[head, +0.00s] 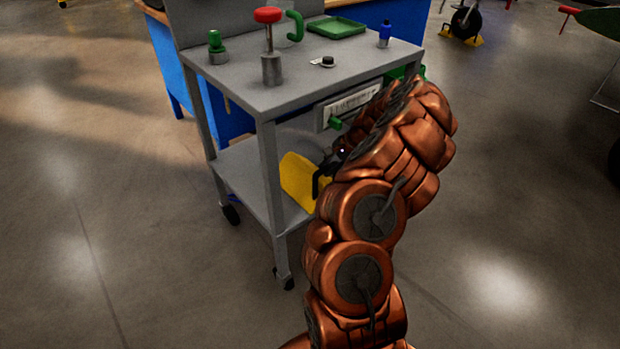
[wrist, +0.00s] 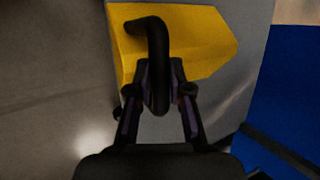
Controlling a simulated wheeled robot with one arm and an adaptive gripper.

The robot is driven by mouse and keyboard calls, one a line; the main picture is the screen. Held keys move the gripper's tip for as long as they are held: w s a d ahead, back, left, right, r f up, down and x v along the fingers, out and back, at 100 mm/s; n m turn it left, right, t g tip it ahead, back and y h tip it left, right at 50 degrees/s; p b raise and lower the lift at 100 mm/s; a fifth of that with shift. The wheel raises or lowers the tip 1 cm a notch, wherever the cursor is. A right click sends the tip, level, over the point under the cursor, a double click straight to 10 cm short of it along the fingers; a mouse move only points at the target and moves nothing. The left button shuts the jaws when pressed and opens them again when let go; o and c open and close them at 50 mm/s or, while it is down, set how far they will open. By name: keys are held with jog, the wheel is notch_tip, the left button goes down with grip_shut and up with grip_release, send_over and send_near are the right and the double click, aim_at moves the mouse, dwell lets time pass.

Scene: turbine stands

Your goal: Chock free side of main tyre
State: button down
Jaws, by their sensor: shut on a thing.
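A yellow chock (head: 298,180) is at the lower shelf of the grey cart, behind the cart's front leg. In the wrist view the yellow chock (wrist: 205,38) has a black curved handle (wrist: 154,40) on it. My gripper (wrist: 160,80) is shut on this handle. In the head view my gripper (head: 322,180) is dark and partly hidden by my copper-coloured arm. A tyre (head: 466,21) stands at the far top right with yellow pieces (head: 474,40) at its foot. I cannot tell whether the held chock touches the shelf.
The grey cart (head: 330,62) carries a red-knobbed tool (head: 268,40), a green tray (head: 337,27) and small items. Its lower shelf (head: 250,170) is close to my arm. A blue bench (head: 400,22) stands behind. Floor is open at left and right.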

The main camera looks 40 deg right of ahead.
jog(key=shift+r, duration=0.15)
jog(key=shift+r+p, duration=1.2)
jog(key=shift+r, duration=0.25)
jog(key=shift+s, duration=0.1)
jog(key=shift+s+r+p, duration=0.15)
jog(key=shift+s+p, duration=0.2)
jog(key=shift+s, duration=0.3)
jog(key=s+r, duration=0.2)
jog(key=s, duration=2.4)
jog(key=shift+s+a+r, duration=0.25)
jog(key=shift+a+r, duration=0.05)
